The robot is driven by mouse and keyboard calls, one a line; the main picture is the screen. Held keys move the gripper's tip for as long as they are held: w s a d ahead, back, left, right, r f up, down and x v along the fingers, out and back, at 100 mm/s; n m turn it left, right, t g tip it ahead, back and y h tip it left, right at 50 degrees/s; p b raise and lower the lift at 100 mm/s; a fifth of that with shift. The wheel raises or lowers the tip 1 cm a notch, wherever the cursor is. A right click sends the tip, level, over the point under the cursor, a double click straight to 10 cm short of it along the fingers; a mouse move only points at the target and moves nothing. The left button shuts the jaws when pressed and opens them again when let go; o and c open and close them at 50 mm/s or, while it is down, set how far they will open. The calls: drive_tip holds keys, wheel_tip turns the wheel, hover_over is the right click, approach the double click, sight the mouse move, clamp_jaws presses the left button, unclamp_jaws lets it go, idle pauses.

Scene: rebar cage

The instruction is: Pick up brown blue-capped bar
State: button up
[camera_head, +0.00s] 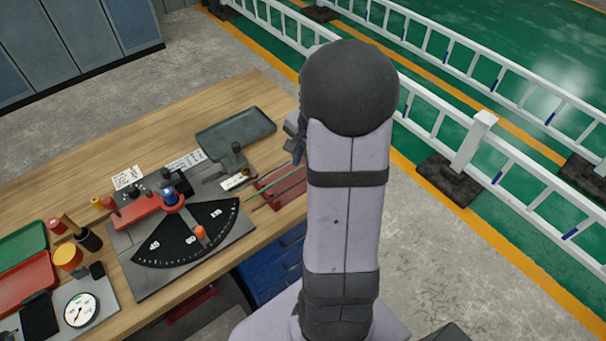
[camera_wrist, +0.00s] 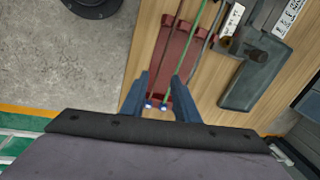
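In the wrist view the brown bar (camera_wrist: 166,50) runs down over a dark red block, its blue cap (camera_wrist: 149,106) at the lower end. A green bar (camera_wrist: 185,50) with a similar blue cap (camera_wrist: 164,107) lies close to its right. My gripper (camera_wrist: 162,77) is open. Its two dark blue fingers stand on either side of both bars' capped ends, and no grip on either bar shows.
The red block (camera_head: 284,190) stands at the wooden table's (camera_head: 100,165) right edge. A grey bar (camera_wrist: 208,48) lies to the right in the wrist view. A dark tray (camera_head: 236,130) and a black-scaled angle device (camera_head: 190,235) are nearby. White fencing (camera_head: 480,150) stands beyond.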

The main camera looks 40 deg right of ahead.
sight(299, 182)
drive_tip(key=shift+m, duration=1)
drive_tip(key=shift+f, duration=0.1)
drive_tip(key=shift+w+a+f+p, duration=0.1)
drive_tip(key=shift+w+f+p, duration=0.25)
drive_tip(key=shift+f, duration=0.8)
drive_tip(key=shift+w+f+p, duration=0.15)
drive_tip(key=shift+f+p, duration=0.35)
drive_tip(key=shift+f, duration=0.65)
drive_tip(key=shift+w+a+f+p, duration=0.1)
drive_tip(key=shift+w+f+p, duration=0.25)
drive_tip(key=shift+f, duration=0.8)
drive_tip(key=shift+s, duration=0.1)
clamp_jaws()
